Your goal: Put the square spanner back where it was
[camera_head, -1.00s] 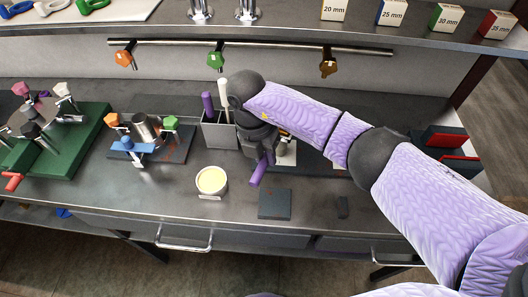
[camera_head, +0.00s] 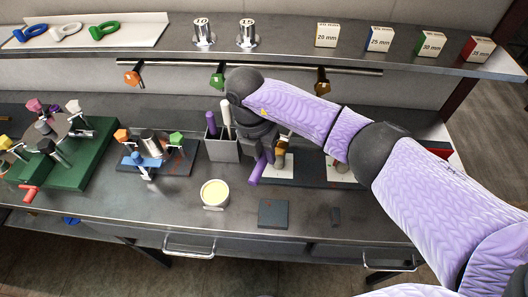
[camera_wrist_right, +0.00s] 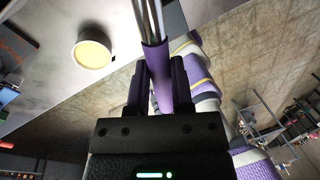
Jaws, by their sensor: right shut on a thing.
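My right gripper (camera_head: 262,158) is shut on a purple-handled tool (camera_head: 256,171), above the bench just right of the grey holder. In the right wrist view my right gripper (camera_wrist_right: 160,85) clamps the purple handle (camera_wrist_right: 160,75), and its bright steel shaft (camera_wrist_right: 148,20) runs out of the top of the picture. The shaft's far end is hidden, so I cannot tell if it is square. The grey holder (camera_head: 222,151) holds another purple handle (camera_head: 211,122) and a white one (camera_head: 226,112). My left gripper is not in view.
A rail (camera_head: 180,64) carries orange, green and brown hanging tools. A cream-filled cup (camera_head: 215,193) and a dark square block (camera_head: 273,213) stand in front. Fixtures (camera_head: 150,155) stand left. An upper shelf (camera_head: 280,40) holds size boxes. Bench front is fairly clear.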

